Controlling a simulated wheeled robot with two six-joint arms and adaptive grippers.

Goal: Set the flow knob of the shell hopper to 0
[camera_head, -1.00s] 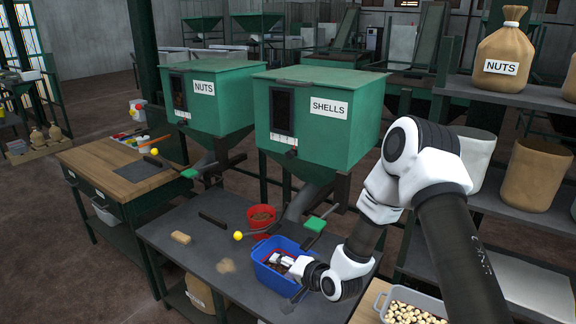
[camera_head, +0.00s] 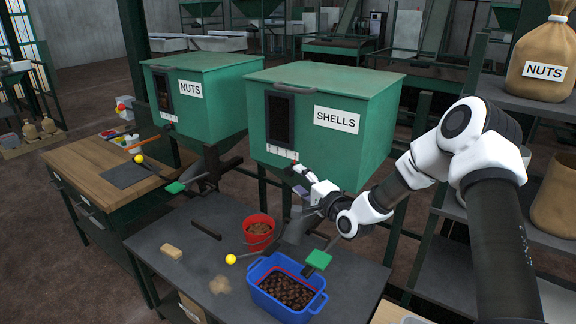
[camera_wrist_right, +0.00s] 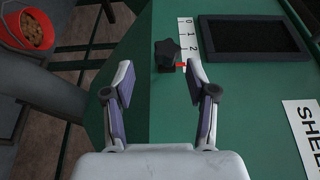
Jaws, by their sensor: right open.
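The green shell hopper (camera_head: 350,150) bears a SHELLS label, which shows partly in the right wrist view (camera_wrist_right: 302,125). Its black flow knob (camera_wrist_right: 167,55) sits beside a white scale strip (camera_wrist_right: 187,35) showing 0, 1 and 2. A small red pointer (camera_wrist_right: 181,66) at the knob is near the scale's end beyond the 2, away from the 0. My right gripper (camera_wrist_right: 160,82) is open, its fingers on either side of and just short of the knob, apart from it. In the head view my right gripper (camera_head: 303,178) is at the hopper's lower front. My left gripper is not in view.
Below, a blue bin (camera_head: 263,300) holds brown shells on the dark table (camera_head: 160,245). A red bucket (camera_head: 248,241) stands behind it. A green-ended lever (camera_head: 318,260) is under the hopper. The nuts hopper (camera_head: 215,110) stands to the left.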

